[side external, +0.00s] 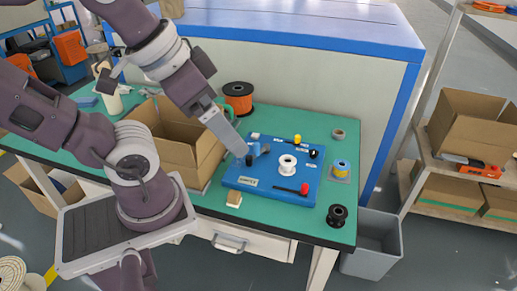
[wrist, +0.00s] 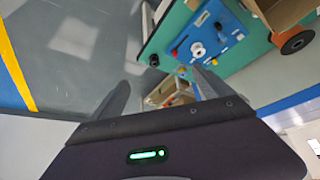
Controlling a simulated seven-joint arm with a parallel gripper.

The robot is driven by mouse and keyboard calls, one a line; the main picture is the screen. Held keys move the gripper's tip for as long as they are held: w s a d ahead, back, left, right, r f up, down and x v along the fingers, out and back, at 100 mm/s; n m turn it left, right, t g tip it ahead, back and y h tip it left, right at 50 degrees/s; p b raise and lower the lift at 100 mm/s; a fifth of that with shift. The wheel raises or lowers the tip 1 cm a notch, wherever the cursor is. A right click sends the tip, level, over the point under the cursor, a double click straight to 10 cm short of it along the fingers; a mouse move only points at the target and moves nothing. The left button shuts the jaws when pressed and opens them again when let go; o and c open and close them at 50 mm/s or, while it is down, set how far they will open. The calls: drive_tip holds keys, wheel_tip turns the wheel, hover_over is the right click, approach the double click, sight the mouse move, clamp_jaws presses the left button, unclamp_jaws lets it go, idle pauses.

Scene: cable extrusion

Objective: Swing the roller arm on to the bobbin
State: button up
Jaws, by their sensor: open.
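A blue board (side external: 270,183) lies on the green table, with a white bobbin (side external: 288,164) standing near its middle. Both also show in the wrist view, the board (wrist: 228,42) and the bobbin (wrist: 197,49) at the upper right. A black lever with a red knob (side external: 304,189) lies at the board's front. A blue-grey part (side external: 254,150) stands at its left beside a dark post. Which part is the roller arm is not clear. My gripper (side external: 239,151) is at the board's left side, near the blue-grey part; its fingers (wrist: 165,78) are apart, with nothing visible between them.
A yellow knob (side external: 297,139) and a black knob (side external: 314,154) stand at the board's back. An open cardboard box (side external: 180,140) is left of the board. An orange spool (side external: 238,97) stands behind, a black spool (side external: 337,215) at the front right corner.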

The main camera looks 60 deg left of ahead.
drive_tip(key=shift+w+a, duration=0.1)
drive_tip(key=shift+w, duration=0.25)
drive_tip(key=c, duration=0.5)
drive_tip(key=w+a, duration=0.1)
drive_tip(key=w, duration=0.1)
drive_tip(key=w+a+n+g, duration=0.1)
drive_tip(key=w, duration=0.1)
drive_tip(key=w+a+n, duration=0.1)
drive_tip(key=w, duration=0.2)
drive_tip(key=shift+a+f+y, duration=0.15)
drive_tip(key=shift+f+y, duration=0.05)
drive_tip(key=shift+y, duration=0.1)
drive_tip(key=c, duration=0.6)
drive_tip(key=n+g, duration=0.5)
drive_tip(key=n, duration=0.2)
hover_over(257, 144)
wheel_tip(257, 144, down, 23)
drive_tip(key=shift+a+r, duration=0.1)
wheel_tip(257, 144, down, 6)
drive_tip(key=shift+f, duration=0.55)
clamp_jaws()
